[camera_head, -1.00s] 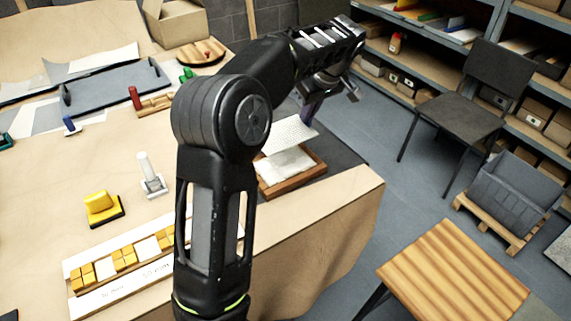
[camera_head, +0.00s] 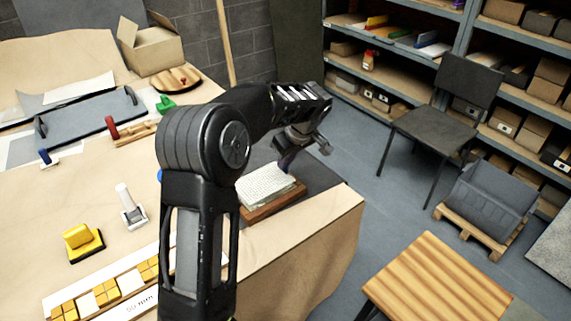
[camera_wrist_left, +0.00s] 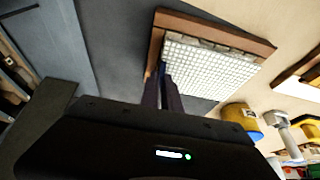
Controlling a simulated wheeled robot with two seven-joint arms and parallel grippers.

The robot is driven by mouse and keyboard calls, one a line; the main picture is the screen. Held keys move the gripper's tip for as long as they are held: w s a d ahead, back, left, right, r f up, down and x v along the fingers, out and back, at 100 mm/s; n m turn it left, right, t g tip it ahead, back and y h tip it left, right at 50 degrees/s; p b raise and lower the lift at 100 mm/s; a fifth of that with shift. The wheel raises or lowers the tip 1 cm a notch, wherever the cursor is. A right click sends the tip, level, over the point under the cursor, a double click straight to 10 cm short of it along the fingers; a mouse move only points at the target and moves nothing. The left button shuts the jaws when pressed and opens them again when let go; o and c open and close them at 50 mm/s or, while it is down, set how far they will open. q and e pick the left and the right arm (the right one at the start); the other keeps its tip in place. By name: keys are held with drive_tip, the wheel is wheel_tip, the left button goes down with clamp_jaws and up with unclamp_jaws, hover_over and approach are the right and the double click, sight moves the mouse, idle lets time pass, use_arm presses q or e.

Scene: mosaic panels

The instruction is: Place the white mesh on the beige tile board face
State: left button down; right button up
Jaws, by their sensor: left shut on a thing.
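The white mesh (camera_head: 266,184), a thin gridded sheet, lies over the wooden-framed tile board (camera_head: 276,206) near the table's right edge. In the left wrist view the mesh (camera_wrist_left: 208,66) covers most of the board, and the brown frame (camera_wrist_left: 225,33) shows along two sides. The beige face is largely hidden under the mesh. My left gripper (camera_head: 285,164) is shut on the mesh at its far edge, with the fingers pointing down. In the left wrist view the gripper's fingers (camera_wrist_left: 162,80) meet the mesh at one corner. My right gripper is not in view.
A dark mat (camera_head: 318,174) lies under the board. A yellow-handled tool (camera_head: 82,240), a white-handled tool (camera_head: 130,206) and a strip with yellow tiles (camera_head: 105,292) stand to the left. A slatted wooden stool (camera_head: 435,285) and a dark chair (camera_head: 440,125) are on the floor.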

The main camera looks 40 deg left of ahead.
use_arm(q)
drive_tip(key=shift+f, duration=0.85)
drive_tip(key=shift+f, duration=0.2)
drive_tip(key=c, duration=1.6)
unclamp_jaws()
drive_tip(key=shift+r, duration=0.1)
drive_tip(key=shift+r, duration=0.25)
drive_tip(key=shift+d+r, duration=0.15)
drive_tip(key=shift+r, duration=0.1)
drive_tip(key=b+v, duration=0.1)
drive_tip(key=v, duration=1)
drive_tip(key=shift+s+d+r+b, duration=0.1)
drive_tip(key=shift+b, duration=0.2)
